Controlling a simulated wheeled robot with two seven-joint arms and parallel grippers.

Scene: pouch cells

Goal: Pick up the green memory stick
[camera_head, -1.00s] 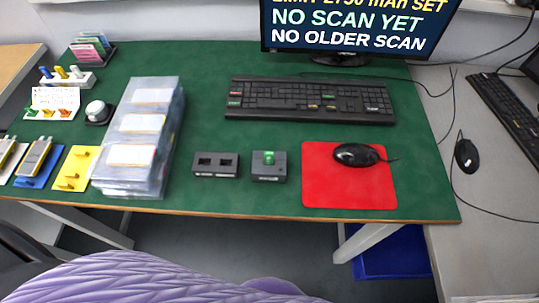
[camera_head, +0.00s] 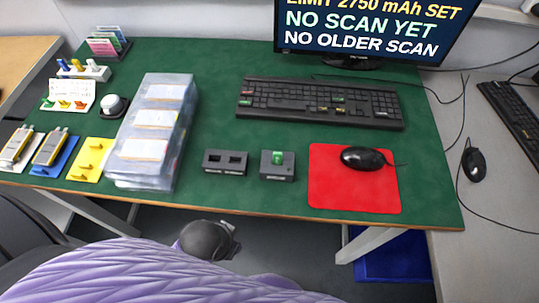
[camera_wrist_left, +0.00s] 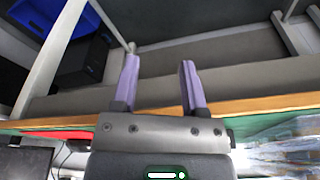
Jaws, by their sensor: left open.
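The green memory stick (camera_head: 278,156) stands in the right-hand of two small dark grey holders on the green mat, left of the red mouse pad. Its lower part is hidden in the holder (camera_head: 277,173). My left gripper shows in the left wrist view (camera_wrist_left: 158,63), with its two purple fingers apart and nothing between them. It is near the table's wooden front edge, away from the stick, which does not show in that view. In the head view a dark rounded part of my arm shows below the table edge; the fingers cannot be made out there. My right gripper is not in view.
Farther left is a stack of clear pouches (camera_head: 150,132). The red pad (camera_head: 352,190) with a mouse lies right, and a keyboard (camera_head: 318,103) behind. Bare mat lies in front of the holders.

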